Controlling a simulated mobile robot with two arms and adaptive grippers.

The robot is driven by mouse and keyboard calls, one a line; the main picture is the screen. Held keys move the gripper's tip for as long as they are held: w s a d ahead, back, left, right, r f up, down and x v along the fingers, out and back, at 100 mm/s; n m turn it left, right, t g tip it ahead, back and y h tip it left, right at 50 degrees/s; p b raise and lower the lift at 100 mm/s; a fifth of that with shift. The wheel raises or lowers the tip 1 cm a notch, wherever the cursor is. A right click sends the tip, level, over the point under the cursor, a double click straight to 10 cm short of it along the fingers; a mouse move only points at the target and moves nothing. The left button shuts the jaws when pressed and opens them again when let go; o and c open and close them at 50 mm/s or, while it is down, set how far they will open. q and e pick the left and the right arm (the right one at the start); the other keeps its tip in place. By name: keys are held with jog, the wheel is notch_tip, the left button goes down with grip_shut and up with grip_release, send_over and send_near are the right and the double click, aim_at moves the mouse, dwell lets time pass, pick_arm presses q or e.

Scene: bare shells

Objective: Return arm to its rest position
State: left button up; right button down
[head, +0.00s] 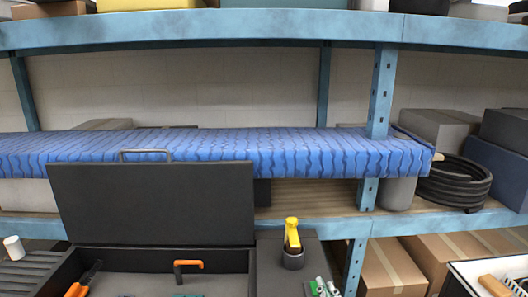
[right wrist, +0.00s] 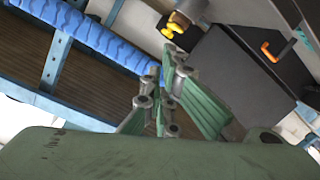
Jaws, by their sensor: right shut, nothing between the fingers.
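My right gripper (right wrist: 163,78) shows in the right wrist view, its green fingers shut with nothing between them. Beyond its tips is a dark surface, with a yellow-handled object (right wrist: 170,26) above them in the picture and a black case (right wrist: 250,62) to the right. In the head view the right gripper cannot be made out for certain; a small green and white thing (head: 322,288) at the bottom edge is too cut off to name. My left gripper is in neither view.
An open black case (head: 150,203) with its lid up and orange-handled tools (head: 188,264) inside stands in front. A yellow-handled object (head: 292,236) stands right of it. Behind is a blue shelf rack (head: 383,90) with a blue mat (head: 230,150), a coiled black hose (head: 455,182) and cartons (head: 390,268).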

jog(key=s+d+f+m+g+h, duration=0.1)
jog(key=s+d+f+m+g, duration=0.2)
jog(key=s+f, duration=0.35)
jog(key=s+d+f+g+h, duration=0.1)
jog(key=s+d+f+g, duration=0.3)
jog(key=f, duration=0.4)
jog(key=s+f+m+g, duration=0.1)
jog(key=s+f+g, duration=0.25)
jog(key=s, duration=0.45)
jog(key=s+f+g, duration=0.3)
jog(key=s+f, duration=0.1)
jog(key=s, duration=0.3)
notch_tip(320, 180, down, 27)
jog(key=s+g+b, duration=0.1)
jog(key=s+b, duration=0.1)
jog(key=s+d+f+g+b, duration=0.1)
jog(key=s+d+f, duration=0.1)
jog(key=s+f, duration=1.5)
jog(key=shift+d+f+y+b, duration=0.15)
jog(key=shift+f+y+b, duration=0.2)
jog(key=shift+f, duration=0.45)
jog(key=shift+w, duration=0.15)
